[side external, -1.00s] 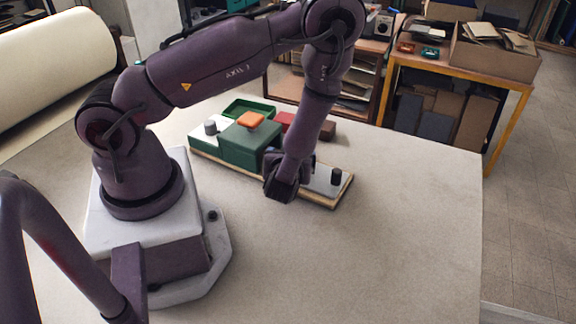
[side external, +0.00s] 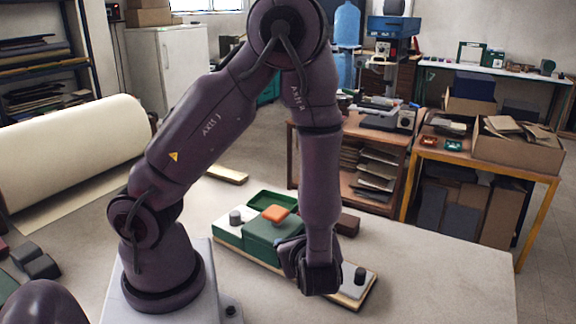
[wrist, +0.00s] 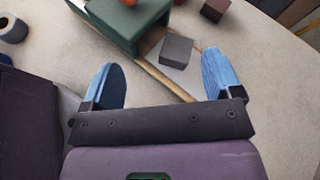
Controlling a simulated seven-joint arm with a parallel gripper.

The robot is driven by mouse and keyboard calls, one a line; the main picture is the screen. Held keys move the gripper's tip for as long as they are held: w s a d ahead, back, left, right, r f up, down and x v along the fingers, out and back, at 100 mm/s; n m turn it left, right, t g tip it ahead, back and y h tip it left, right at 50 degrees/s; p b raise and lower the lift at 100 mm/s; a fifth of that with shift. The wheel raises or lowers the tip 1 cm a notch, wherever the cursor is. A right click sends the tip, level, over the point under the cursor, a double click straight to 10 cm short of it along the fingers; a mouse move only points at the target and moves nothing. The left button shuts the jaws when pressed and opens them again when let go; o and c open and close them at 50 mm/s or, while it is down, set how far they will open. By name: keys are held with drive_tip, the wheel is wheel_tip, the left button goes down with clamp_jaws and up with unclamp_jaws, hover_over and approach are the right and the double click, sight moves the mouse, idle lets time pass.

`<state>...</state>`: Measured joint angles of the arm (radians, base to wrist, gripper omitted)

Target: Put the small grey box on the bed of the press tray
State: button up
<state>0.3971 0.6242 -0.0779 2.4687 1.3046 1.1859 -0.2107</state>
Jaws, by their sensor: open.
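The small grey box (wrist: 176,50) shows in the wrist view close to the green press block (wrist: 118,20). It appears to rest on the pale grey bed (wrist: 207,62) of the tray, inside its wooden edge. My gripper (wrist: 164,82) is open, with its two blue fingers apart. The box lies ahead of the gap between them, and nothing is held. In the side view my gripper (side external: 313,275) is low over the right part of the press tray (side external: 352,302), beside the green block (side external: 262,237).
An orange piece (side external: 275,213) tops the green block. A dark red-brown block (side external: 347,223) lies behind. The table right of the tray is clear.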

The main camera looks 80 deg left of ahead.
drive_tip(key=s+d+r+n+t+h, duration=0.1)
drive_tip(key=s+d+r+n+h, duration=0.1)
drive_tip(key=r+n+h, duration=0.4)
drive_tip(key=s+d+r+n+t+h, duration=0.1)
drive_tip(key=s+d+r+n+h, duration=0.1)
drive_tip(key=r+n+h, duration=0.4)
wheel_tip(320, 180, up, 8)
drive_tip(key=s+n, duration=0.1)
drive_tip(key=n, duration=0.4)
drive_tip(key=shift+r+n+t+h, duration=0.25)
drive_tip(key=shift+n+t+h, duration=0.05)
drive_tip(key=shift+t+h, duration=0.1)
drive_tip(key=shift+d, duration=0.1)
